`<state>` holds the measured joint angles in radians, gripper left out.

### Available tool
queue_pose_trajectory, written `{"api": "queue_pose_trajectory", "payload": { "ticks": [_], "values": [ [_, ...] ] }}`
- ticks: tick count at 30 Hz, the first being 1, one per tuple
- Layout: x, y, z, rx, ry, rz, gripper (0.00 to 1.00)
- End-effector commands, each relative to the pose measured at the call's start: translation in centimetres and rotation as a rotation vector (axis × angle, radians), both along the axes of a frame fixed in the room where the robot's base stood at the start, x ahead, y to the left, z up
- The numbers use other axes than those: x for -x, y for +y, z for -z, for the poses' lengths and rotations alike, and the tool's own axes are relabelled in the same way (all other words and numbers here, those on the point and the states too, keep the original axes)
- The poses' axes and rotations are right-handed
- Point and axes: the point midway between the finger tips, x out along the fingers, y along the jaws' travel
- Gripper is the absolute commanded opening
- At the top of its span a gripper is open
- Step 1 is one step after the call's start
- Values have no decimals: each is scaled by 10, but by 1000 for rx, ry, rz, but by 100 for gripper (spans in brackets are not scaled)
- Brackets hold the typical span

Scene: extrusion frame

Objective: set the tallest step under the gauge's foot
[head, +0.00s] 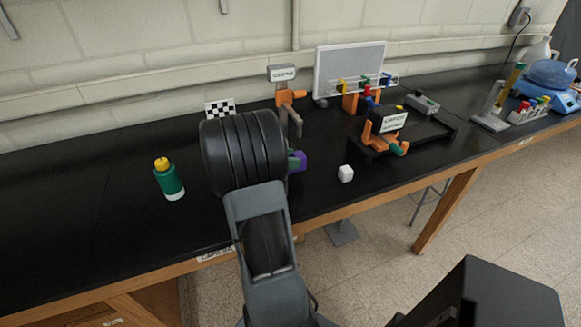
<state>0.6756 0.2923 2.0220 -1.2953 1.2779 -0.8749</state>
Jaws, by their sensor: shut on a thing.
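My arm's black ridged end (243,150) fills the middle of the head view, over the bench. My gripper's fingers are hidden behind it, so I cannot see what is between them. A purple piece (299,162) with a dark green part beside it shows just right of the arm; whether it is held or resting cannot be told. Behind stands an orange and grey device (288,98) under a small sign, possibly the gauge; its lower end is hidden by my arm. I cannot pick out the steps or compare their heights.
A green bottle with a yellow top (169,179) stands left of my arm. A black frame with an orange clamp (383,141) stands farther right. The bench (70,210) is clear at far left.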

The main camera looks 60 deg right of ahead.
Motion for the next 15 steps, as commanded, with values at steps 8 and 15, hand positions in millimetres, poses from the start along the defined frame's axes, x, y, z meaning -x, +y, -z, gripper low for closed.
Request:
{"api": "queue_pose_trajectory", "payload": {
  "ticks": [8,15],
  "values": [
    [-2,-5,25,-2,5,-1,16],
    [-2,-5,37,0,0,-1,16]
  ]
}}
